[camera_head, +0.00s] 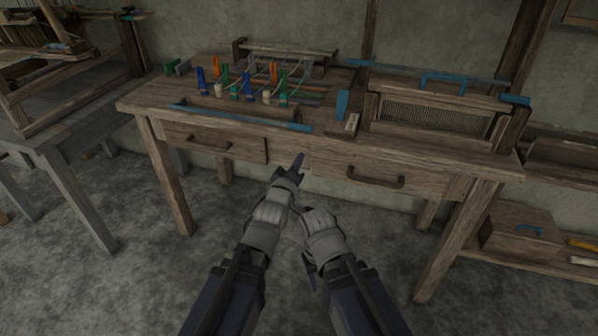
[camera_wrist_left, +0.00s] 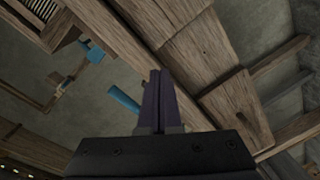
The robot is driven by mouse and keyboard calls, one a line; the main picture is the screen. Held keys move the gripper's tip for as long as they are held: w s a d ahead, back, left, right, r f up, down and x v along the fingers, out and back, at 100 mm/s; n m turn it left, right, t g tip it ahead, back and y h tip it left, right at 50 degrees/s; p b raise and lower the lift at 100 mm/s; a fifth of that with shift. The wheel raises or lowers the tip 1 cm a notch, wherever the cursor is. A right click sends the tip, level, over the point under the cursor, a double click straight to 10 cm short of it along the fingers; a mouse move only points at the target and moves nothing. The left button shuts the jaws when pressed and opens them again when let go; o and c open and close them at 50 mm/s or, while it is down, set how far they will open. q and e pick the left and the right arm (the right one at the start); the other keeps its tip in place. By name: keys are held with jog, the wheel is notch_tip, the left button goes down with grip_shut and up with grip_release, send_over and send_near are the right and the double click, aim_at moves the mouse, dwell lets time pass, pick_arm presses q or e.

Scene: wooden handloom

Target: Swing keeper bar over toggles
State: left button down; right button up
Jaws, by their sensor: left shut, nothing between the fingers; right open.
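A long blue bar (camera_head: 242,117), which looks like the keeper bar, lies along the table's front edge before the toggles. My left gripper (camera_head: 298,161) is shut and empty, in front of the table's front edge, below the bar's right end. Its closed fingers also show in the left wrist view (camera_wrist_left: 158,102). My right gripper (camera_head: 309,274) is open, lower and farther back from the table, partly hidden by its own wrist.
A framed reed (camera_head: 437,117) with blue parts stands on the table's right. A blue upright piece (camera_head: 342,104) and a pale block (camera_head: 352,124) stand between it and the toggles. Drawer handles (camera_head: 376,179) protrude below the tabletop. The floor before the table is clear.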

pick_arm(q)
jog(key=s+a+f+n+t+h+b, duration=0.2)
jog(key=t+b, duration=0.8)
jog(key=b, duration=1.2)
jog(key=s+f+n+h, duration=0.2)
jog(key=s+f+n, duration=0.2)
jog(key=shift+a, duration=0.3)
jog(key=p+x, duration=1)
jog(key=x, duration=0.3)
jog(key=shift+w+d+r+p, duration=0.1)
jog(key=shift+w+r+p, duration=0.15)
jog(key=shift+r+p, duration=0.1)
